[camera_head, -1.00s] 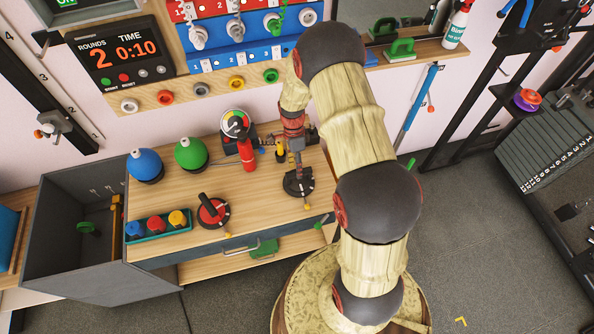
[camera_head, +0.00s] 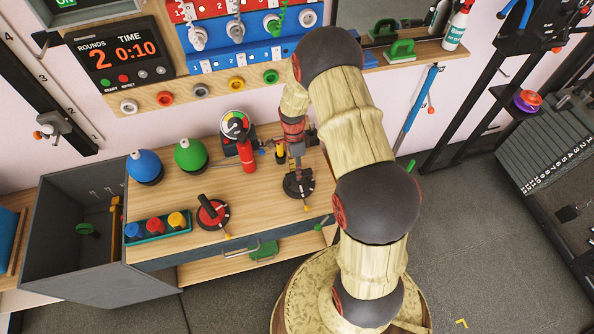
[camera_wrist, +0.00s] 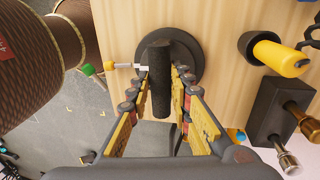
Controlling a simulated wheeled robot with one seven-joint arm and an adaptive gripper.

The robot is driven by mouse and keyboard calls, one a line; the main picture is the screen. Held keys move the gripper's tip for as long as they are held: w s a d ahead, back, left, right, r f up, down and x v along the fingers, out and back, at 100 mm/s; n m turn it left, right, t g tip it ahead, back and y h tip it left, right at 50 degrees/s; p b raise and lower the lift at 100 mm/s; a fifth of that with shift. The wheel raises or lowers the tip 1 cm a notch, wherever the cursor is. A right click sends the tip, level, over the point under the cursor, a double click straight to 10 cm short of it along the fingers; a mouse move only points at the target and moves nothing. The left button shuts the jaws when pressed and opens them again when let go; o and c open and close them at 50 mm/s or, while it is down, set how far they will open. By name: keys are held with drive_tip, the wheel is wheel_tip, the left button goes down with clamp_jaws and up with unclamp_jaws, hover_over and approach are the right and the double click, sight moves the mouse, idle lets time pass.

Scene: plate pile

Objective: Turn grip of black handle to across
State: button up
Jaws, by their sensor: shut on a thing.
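The black handle (camera_wrist: 158,85) is a dark bar on a round black base (camera_wrist: 190,50) in the wrist view. The bar runs nearly up and down in that picture. A white pointer (camera_wrist: 141,67) beside it points left toward a yellow-tipped marker (camera_wrist: 109,66). My gripper (camera_wrist: 160,88) has one finger on each side of the bar and is shut on it. In the head view my gripper (camera_head: 297,172) reaches down onto the black base (camera_head: 299,189) near the bench's right end. There the bar is mostly hidden by my gripper.
A red dial with a black grip (camera_head: 211,211) stands to the left on the wooden bench (camera_head: 262,208). A red cylinder (camera_head: 248,158), a gauge (camera_head: 234,124) and a yellow-topped part (camera_wrist: 280,57) stand close by. Blue (camera_head: 145,166) and green domes (camera_head: 191,154) are further left.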

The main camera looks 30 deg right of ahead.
clamp_jaws()
drive_tip(key=shift+n, duration=0.4)
drive_tip(key=n+p, duration=0.1)
drive_tip(key=n, duration=0.1)
drive_tip(key=shift+a+n+h, duration=0.1)
drive_tip(key=shift+n+h, duration=0.2)
drive_tip(key=n+h+p, duration=0.1)
drive_tip(key=n, duration=0.4)
drive_tip(key=shift+s+p, duration=0.2)
drive_tip(key=shift+p, duration=0.1)
drive_tip(key=n, duration=0.5)
drive_tip(key=shift+s+t+h, duration=0.15)
drive_tip(key=shift+t+h, duration=0.25)
drive_tip(key=shift+s+n+t, duration=0.1)
drive_tip(key=shift+n+t, duration=0.3)
drive_tip(key=shift+n, duration=1.9)
drive_tip(key=o, duration=0.8)
unclamp_jaws()
